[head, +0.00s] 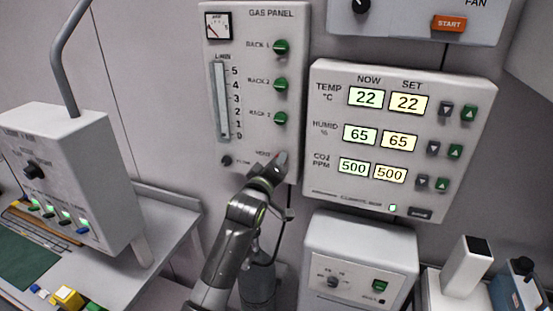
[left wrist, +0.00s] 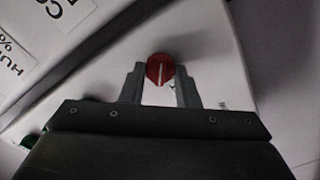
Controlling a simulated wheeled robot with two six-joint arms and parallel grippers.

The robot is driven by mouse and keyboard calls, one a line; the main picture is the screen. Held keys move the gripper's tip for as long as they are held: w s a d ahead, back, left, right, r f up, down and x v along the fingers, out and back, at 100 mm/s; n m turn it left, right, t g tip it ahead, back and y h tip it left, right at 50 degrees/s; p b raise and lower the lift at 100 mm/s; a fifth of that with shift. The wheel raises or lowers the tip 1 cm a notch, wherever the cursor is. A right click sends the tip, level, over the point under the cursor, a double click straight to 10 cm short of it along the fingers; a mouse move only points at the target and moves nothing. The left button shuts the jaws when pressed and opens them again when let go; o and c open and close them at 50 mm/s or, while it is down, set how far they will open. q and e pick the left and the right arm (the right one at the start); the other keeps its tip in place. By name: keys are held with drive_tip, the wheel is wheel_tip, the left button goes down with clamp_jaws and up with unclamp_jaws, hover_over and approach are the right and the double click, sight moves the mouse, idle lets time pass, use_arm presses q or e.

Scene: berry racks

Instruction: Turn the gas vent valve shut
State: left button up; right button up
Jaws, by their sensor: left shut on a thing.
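The gas panel (head: 247,60) is a white box on the wall, with a column of green rack knobs and the vent position at the lower right. The vent valve (left wrist: 160,69) is a round red knob with a white line, which runs nearly straight up and down in the left wrist view. My left gripper (head: 278,162) is at the panel's lower right corner and mostly hides the knob in the head view. In the left wrist view its two fingers (left wrist: 161,80) are shut on the knob, one on each side. My right gripper is not in view.
A climate box (head: 400,125) with lit displays and buttons is just right of my left gripper. A white unit (head: 360,255) stands below it. A boxy device (head: 70,150) stands on a bench at the left. A dark knob (head: 226,160) is left of the vent.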

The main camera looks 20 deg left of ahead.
use_arm(q)
drive_tip(key=shift+f+n+p, duration=0.1)
drive_tip(key=shift+n+p, duration=0.8)
drive_tip(key=shift+n, duration=2.7)
drive_tip(key=o, duration=0.9)
drive_tip(key=shift+o, duration=0.2)
drive_tip(key=s+b, duration=0.4)
drive_tip(key=s, duration=1.3)
drive_tip(key=shift+s+a, duration=0.2)
drive_tip(key=shift+a, duration=0.15)
